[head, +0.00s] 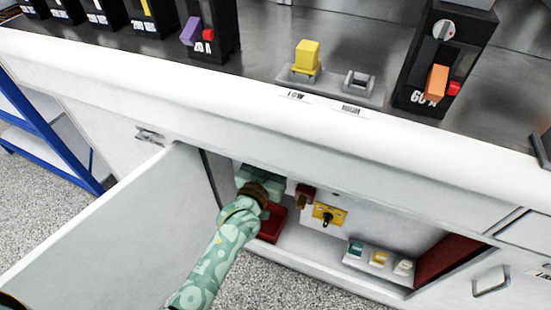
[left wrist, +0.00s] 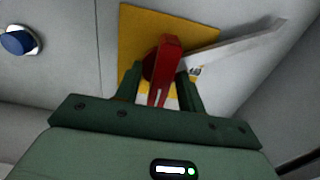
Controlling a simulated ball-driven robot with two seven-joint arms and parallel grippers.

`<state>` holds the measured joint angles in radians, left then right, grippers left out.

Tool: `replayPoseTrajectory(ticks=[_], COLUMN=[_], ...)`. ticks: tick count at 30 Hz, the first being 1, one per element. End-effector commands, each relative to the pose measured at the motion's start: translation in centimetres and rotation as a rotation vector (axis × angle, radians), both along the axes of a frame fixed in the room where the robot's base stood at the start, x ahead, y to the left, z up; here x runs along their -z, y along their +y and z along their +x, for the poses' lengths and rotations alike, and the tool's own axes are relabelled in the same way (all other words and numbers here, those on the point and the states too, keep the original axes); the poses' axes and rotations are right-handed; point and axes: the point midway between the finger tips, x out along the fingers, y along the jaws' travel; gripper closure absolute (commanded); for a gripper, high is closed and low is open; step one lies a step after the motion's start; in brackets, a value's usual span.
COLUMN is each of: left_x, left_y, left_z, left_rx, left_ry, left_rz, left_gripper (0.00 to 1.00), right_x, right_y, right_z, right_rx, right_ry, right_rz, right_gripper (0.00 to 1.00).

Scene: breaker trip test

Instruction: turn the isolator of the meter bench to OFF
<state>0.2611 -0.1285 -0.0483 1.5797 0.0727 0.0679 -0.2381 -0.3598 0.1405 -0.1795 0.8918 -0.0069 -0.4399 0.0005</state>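In the left wrist view, the isolator has a red handle (left wrist: 168,62) on a yellow plate (left wrist: 132,42), with the handle roughly upright in the picture. A small label beside it is too blurred to read. My left gripper (left wrist: 160,92) is open, with its dark green fingers on either side of the handle's near end; a gap shows on the left, and I cannot tell whether the right finger touches. In the head view my left gripper (head: 262,182) reaches into the open bench cupboard and its fingers and the red handle are hard to make out. My right gripper is out of view.
The cupboard door (head: 110,230) stands open at left. Inside are a yellow plate with a black knob (head: 328,215), a red tray (head: 271,224) and several small blocks (head: 379,259). A pale bar (left wrist: 240,44) slants beside the handle, and a blue button (left wrist: 17,41) lies left.

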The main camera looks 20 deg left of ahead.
Motion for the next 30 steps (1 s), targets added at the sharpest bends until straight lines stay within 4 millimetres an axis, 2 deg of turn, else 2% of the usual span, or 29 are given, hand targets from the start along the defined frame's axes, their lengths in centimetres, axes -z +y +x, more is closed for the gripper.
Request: replayPoseTrajectory(ticks=[7,11,12,23,30], left_x=[-0.1,-0.1,-0.1,-0.2,-0.4], left_y=[0.0,0.0,0.0,0.0,0.1], left_z=[0.1,0.1,0.1,0.0,0.0], left_rx=[0.000,0.000,0.000,0.000,0.001], left_ry=[0.000,0.000,0.000,0.000,0.005], left_rz=[0.000,0.000,0.000,-0.038,-0.174], left_gripper=[0.61,0.97,1.00,1.00,1.00], right_x=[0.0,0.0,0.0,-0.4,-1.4], right_y=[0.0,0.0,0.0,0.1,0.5], right_z=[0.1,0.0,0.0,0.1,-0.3], right_rx=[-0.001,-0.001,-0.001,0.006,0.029], right_ry=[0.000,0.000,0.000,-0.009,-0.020], right_rz=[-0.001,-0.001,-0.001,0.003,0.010], right_gripper=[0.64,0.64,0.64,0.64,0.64])
